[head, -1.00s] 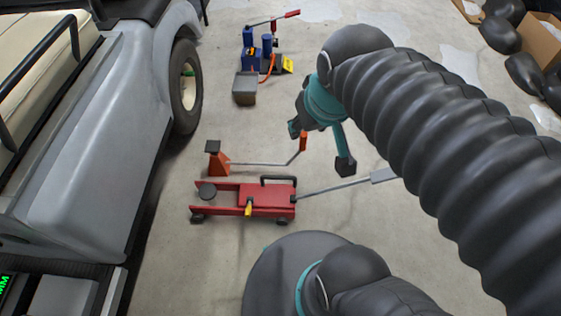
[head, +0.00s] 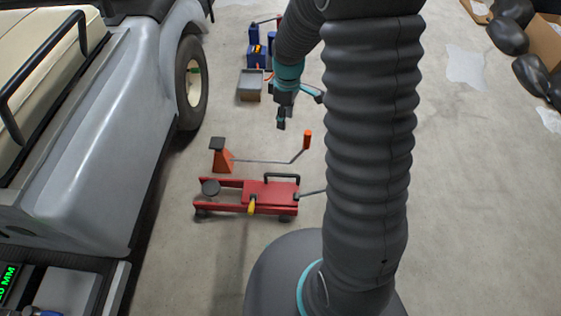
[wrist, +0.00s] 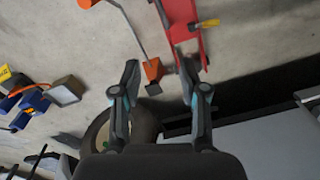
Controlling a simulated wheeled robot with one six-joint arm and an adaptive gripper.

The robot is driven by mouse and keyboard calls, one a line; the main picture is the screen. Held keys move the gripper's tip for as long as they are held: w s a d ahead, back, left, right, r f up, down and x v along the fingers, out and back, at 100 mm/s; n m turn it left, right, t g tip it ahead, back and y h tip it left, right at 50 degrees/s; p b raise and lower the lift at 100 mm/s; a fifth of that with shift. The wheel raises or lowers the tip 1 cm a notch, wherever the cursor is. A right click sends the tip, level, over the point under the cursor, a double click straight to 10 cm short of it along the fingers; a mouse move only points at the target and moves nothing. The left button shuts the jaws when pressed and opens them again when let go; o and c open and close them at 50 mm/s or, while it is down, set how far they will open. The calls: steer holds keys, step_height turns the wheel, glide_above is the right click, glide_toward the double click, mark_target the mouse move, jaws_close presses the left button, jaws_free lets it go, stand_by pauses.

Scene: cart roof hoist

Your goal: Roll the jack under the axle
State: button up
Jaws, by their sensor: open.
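The red floor jack (head: 268,193) stands on the floor beside the grey cart (head: 110,140), its round saddle end toward the cart. A yellow-tipped lever and a black carry handle show on it. Its long handle runs right and is partly hidden behind my arm. In the wrist view, part of the jack (wrist: 182,20) shows at the top. My gripper (head: 297,106) is open and empty, above the floor beyond the jack. Its spread fingers (wrist: 159,72) show in the wrist view. The axle is hidden under the cart body; one wheel (head: 193,70) shows.
An orange stand (head: 222,158) with a bent rod and orange grip stands just behind the jack. Blue equipment (head: 257,55) and a grey block (head: 250,85) lie farther back. Black bags (head: 510,35) and cardboard lie at the far right. The right floor is mostly clear.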

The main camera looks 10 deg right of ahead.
steer(key=f+n, duration=0.1)
steer(key=f, duration=0.8)
steer(key=f+n+g, duration=0.1)
steer(key=f, duration=0.9)
steer(key=f+n+g, duration=0.1)
steer(key=f, duration=0.9)
steer(key=shift+s+a+n, duration=0.15)
steer(key=shift+a+n, duration=0.1)
steer(key=shift+n, duration=0.15)
jaws_close()
